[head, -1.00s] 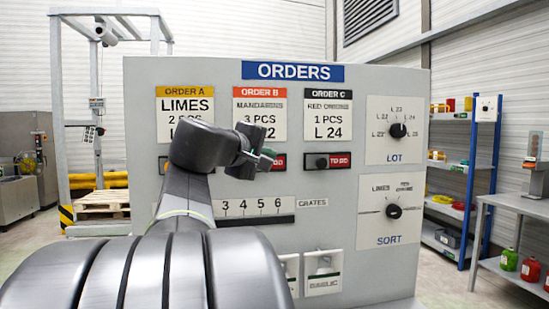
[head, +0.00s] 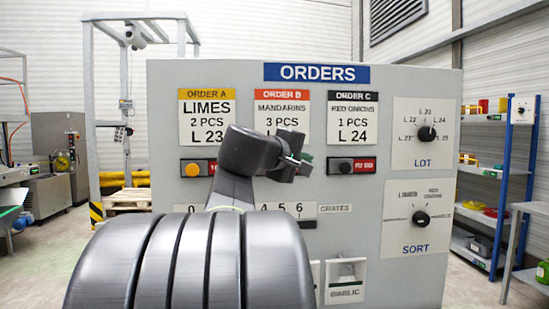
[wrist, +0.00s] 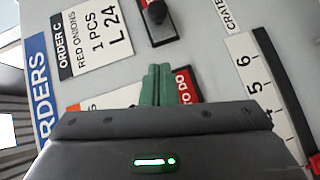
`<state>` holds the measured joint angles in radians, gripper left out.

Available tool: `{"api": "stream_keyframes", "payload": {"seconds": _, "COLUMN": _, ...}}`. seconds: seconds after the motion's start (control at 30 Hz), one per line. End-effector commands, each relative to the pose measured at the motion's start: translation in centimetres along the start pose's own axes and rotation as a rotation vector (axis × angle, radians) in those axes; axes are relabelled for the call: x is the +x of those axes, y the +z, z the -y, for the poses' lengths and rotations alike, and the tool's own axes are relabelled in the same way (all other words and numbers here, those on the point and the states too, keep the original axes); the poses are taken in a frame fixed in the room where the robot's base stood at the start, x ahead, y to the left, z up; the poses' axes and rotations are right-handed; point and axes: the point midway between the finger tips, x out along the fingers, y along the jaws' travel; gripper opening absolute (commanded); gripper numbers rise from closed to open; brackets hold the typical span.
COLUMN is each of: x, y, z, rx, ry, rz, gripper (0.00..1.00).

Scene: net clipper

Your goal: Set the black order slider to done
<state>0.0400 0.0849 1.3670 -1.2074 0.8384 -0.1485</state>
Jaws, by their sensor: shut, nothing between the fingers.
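The black order slider (head: 345,166) sits under the ORDER C card (head: 353,122) on the grey panel. Its dark knob is at the left of its slot, and a red TO DO label shows to the right of it. My gripper (head: 303,162) is shut and empty, in front of the ORDER B slider area, left of the black knob. Its green fingertips (wrist: 160,84) are apart from the black knob. The ORDER B knob is hidden.
The orange ORDER A slider (head: 192,169) is at the left. The LOT dial (head: 427,133) and SORT dial (head: 421,218) are at the right. A CRATES strip (head: 305,209) runs below the sliders. A blue shelf (head: 500,180) stands behind at the right.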

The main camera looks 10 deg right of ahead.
Motion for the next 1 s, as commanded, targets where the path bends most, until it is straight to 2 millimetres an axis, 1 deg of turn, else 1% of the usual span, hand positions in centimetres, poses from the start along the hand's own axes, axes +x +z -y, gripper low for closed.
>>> {"api": "stream_keyframes", "payload": {"seconds": 0.03, "x": 1.3, "y": 0.1, "z": -0.1, "rx": -0.002, "ry": -0.002, "rz": 0.006, "gripper": 0.00}}
{"api": "stream_keyframes", "payload": {"seconds": 0.1, "x": 2.9, "y": 0.1, "z": -0.1, "rx": -0.002, "ry": -0.002, "rz": 0.006, "gripper": 0.00}}
{"api": "stream_keyframes", "payload": {"seconds": 0.27, "x": 6.3, "y": 0.1, "z": -0.2, "rx": -0.001, "ry": -0.001, "rz": 0.004, "gripper": 0.00}}
{"api": "stream_keyframes", "payload": {"seconds": 0.3, "x": 6.8, "y": 0.4, "z": -0.2, "rx": 0.000, "ry": 0.000, "rz": 0.005, "gripper": 0.00}}
{"api": "stream_keyframes", "payload": {"seconds": 0.4, "x": 7.7, "y": 1.5, "z": -0.1, "rx": 0.000, "ry": 0.000, "rz": 0.004, "gripper": 0.00}}
{"api": "stream_keyframes", "payload": {"seconds": 0.6, "x": 8.9, "y": 2.6, "z": -0.1, "rx": -0.001, "ry": 0.000, "rz": 0.001, "gripper": 0.00}}
{"api": "stream_keyframes", "payload": {"seconds": 1.0, "x": 9.1, "y": 2.9, "z": 0.0, "rx": 0.000, "ry": 0.000, "rz": 0.000, "gripper": 0.00}}
